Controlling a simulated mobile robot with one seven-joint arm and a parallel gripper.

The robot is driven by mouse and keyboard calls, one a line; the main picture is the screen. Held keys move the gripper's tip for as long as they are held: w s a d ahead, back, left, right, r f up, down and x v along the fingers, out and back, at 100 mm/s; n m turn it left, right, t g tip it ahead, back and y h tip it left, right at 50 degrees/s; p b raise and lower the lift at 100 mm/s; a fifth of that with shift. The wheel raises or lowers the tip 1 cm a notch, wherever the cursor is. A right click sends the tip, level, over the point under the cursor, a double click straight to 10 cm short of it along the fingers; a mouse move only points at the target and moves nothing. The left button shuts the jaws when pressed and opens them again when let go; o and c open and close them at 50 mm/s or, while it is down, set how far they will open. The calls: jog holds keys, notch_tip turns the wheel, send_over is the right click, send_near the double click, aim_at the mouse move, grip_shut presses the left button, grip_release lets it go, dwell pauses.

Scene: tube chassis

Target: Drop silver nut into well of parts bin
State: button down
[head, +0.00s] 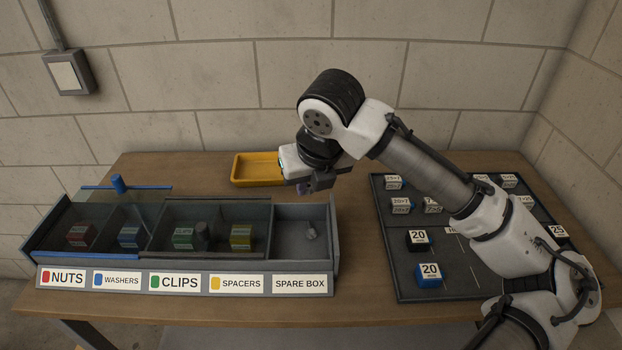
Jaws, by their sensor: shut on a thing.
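The parts bin (333,262) stands on the bench at the left, with labelled compartments for nuts, washers, clips, spacers and a spare box. The spare box at its right end is open on top. My gripper (306,188) hangs above and behind the spare box, pointing down. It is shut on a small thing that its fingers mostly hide.
A yellow tray (245,170) sits behind the bin, left of my gripper. A dark board (398,278) with several numbered blocks lies at the right, under my arm. Bare wood (358,240) shows between bin and board. A wall closes the back.

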notch_tip(320, 180, down, 3)
jog(key=shift+b, duration=0.9)
jog(key=c, duration=1.2)
grip_release()
jog(key=shift+c, duration=0.2)
jog(key=b+v, duration=0.1)
jog(key=v, duration=1.3)
jog(key=shift+s+f, duration=0.1)
jog(key=shift+f, duration=0.05)
